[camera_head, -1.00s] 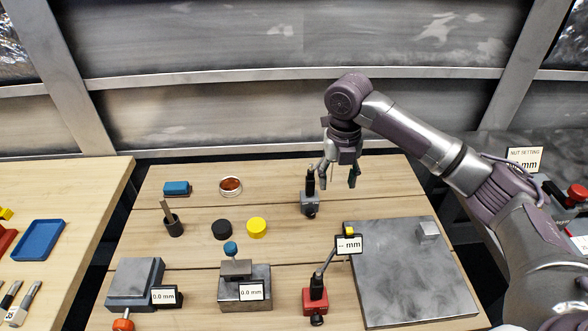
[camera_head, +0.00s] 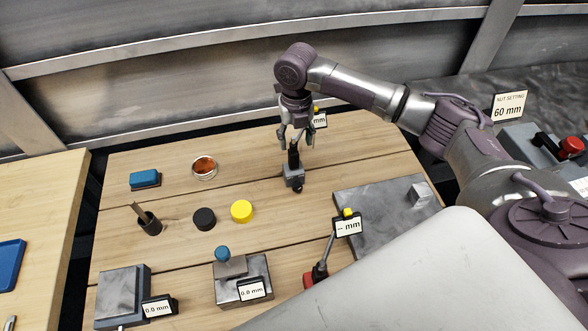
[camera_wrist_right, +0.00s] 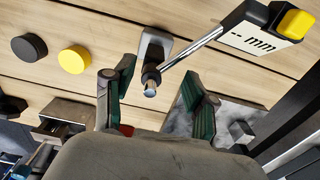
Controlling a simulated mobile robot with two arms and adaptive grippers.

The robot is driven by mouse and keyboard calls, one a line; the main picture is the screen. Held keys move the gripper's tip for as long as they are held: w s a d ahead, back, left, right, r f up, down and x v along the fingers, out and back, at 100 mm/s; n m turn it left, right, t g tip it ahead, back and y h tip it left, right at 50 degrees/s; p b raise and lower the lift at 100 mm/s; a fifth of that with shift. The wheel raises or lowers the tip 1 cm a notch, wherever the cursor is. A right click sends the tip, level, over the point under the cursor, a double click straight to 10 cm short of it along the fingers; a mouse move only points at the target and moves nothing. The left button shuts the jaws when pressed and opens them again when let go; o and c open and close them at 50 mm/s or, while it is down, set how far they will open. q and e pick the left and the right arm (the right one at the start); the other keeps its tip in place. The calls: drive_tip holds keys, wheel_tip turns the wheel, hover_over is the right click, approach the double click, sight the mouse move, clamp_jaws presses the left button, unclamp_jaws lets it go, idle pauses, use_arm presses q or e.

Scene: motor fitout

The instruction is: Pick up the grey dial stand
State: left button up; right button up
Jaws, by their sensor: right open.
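The grey dial stand (camera_head: 293,176) stands upright on the wooden bench, with a grey block base and a dark post. My right gripper (camera_head: 296,141) is above its base, with its fingers on either side of the post. In the right wrist view the grey dial stand (camera_wrist_right: 154,46) shows its base, post end and a silver rod leading to a yellow-capped readout. The right gripper (camera_wrist_right: 156,102) is open there, its green-padded fingers apart with the post end between them. I cannot see either pad touching the post. My left gripper is not in view.
A red dial stand (camera_head: 317,275) stands nearer, partly covered by my own body, beside a grey surface plate (camera_head: 365,205). Black (camera_head: 204,219) and yellow (camera_head: 241,211) discs lie left of the grey stand. A round dish (camera_head: 204,168) and blue block (camera_head: 145,179) are farther left.

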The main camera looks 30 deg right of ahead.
sight(293, 153)
drive_tip(key=shift+a+f, duration=0.1)
drive_tip(key=shift+f, duration=0.5)
drive_tip(key=f+p, duration=0.1)
drive_tip(key=f, duration=0.2)
drive_tip(key=shift+s+a+f+p, duration=0.15)
drive_tip(key=shift+a+f+p, duration=0.05)
drive_tip(key=shift+a+p, duration=0.2)
drive_tip(key=shift+d+f, duration=0.1)
drive_tip(key=shift+f, duration=0.45)
drive_tip(key=c, duration=1.1)
clamp_jaws()
drive_tip(key=shift+w+r, duration=0.1)
drive_tip(key=shift+w, duration=0.1)
